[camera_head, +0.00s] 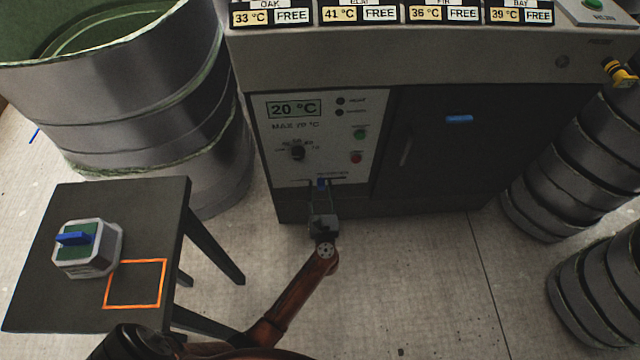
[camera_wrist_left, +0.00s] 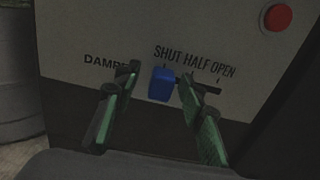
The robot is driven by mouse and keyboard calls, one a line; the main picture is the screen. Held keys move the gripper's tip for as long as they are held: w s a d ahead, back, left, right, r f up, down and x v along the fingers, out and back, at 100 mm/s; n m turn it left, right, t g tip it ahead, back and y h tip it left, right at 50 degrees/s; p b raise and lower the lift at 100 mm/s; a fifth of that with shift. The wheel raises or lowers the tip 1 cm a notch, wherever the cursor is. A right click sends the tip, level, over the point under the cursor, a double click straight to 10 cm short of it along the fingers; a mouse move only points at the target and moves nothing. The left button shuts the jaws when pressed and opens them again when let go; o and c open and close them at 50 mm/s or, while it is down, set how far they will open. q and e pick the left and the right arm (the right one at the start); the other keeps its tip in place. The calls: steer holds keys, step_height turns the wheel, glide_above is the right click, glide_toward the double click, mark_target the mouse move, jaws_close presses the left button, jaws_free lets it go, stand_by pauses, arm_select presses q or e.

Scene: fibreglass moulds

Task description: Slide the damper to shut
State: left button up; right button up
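The damper's blue knob (camera_head: 322,184) sits on a slot low on the oven's light control panel (camera_head: 291,168). In the left wrist view the blue knob (camera_wrist_left: 162,85) is under the word SHUT, left of HALF and OPEN, and a dark strip of slot shows to its right. My left gripper (camera_head: 321,194) is in front of the panel. In the wrist view its two green fingers (camera_wrist_left: 158,75) stand open on either side of the knob. The right finger is very close to the knob; I cannot tell whether it touches. The left finger is a small gap away. My right gripper is not in view.
A dark oven door (camera_head: 450,140) is right of the panel. A small dark table (camera_head: 150,215) with a blue-handled box (camera_head: 87,249) and an orange square stands at left. A large metal drum (camera_head: 150,100) is behind it. Ribbed cylinders (camera_head: 545,195) stand at right.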

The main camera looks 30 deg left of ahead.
arm_select(q)
step_height(320, 180, up, 9)
steer(key=shift+r, duration=0.2)
stand_by(0.5)
